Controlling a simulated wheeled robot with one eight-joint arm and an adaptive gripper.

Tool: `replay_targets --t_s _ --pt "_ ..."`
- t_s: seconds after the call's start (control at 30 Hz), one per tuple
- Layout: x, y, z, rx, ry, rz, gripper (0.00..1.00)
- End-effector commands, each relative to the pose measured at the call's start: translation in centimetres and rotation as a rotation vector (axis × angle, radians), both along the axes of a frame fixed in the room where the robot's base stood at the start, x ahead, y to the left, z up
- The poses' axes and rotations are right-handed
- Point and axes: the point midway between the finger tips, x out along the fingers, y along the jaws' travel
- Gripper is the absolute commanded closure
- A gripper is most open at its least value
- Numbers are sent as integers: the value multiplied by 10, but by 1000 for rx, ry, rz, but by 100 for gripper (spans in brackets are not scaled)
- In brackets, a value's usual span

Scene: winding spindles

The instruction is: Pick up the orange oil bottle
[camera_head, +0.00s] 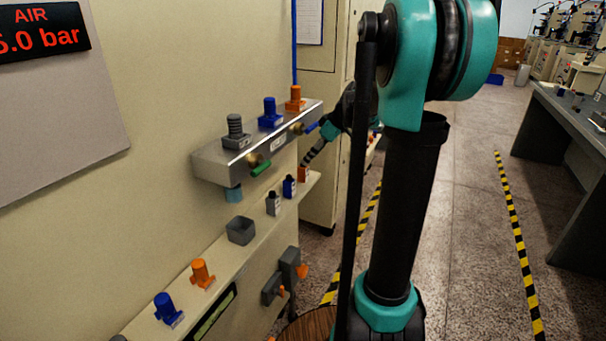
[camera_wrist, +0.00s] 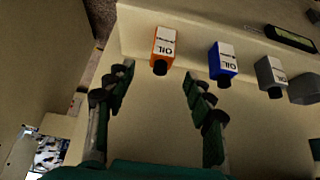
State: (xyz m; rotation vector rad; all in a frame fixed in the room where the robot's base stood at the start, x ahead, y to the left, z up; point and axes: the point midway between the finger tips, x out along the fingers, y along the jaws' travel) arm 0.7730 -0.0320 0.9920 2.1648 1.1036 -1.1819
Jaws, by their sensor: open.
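The orange oil bottle (camera_head: 304,173) stands at the far end of a row on the cream ledge, partly hidden by my gripper (camera_head: 313,155) in the head view. In the wrist view the orange oil bottle (camera_wrist: 164,42) shows its white OIL label and dark cap. My gripper (camera_wrist: 157,80) is open and empty there, with one finger on each side of the bottle's line. The bottle appears beyond the fingertips, and I see no contact.
A blue oil bottle (camera_wrist: 223,62) and a grey one (camera_wrist: 270,75) stand to the right in the wrist view. A metal block (camera_head: 250,150) with colored fittings juts from the wall above the ledge.

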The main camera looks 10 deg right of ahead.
Motion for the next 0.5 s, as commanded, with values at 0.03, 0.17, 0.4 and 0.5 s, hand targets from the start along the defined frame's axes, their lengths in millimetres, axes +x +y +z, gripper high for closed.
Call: replay_targets --t_s 0.03,0.17,0.4,0.5 --pt "2 3 -5 0 0 1 47" --pt "4 6 -12 0 0 -1 47" --pt "11 17 -34 1 1 2 47" --pt "16 23 -46 0 1 1 47"
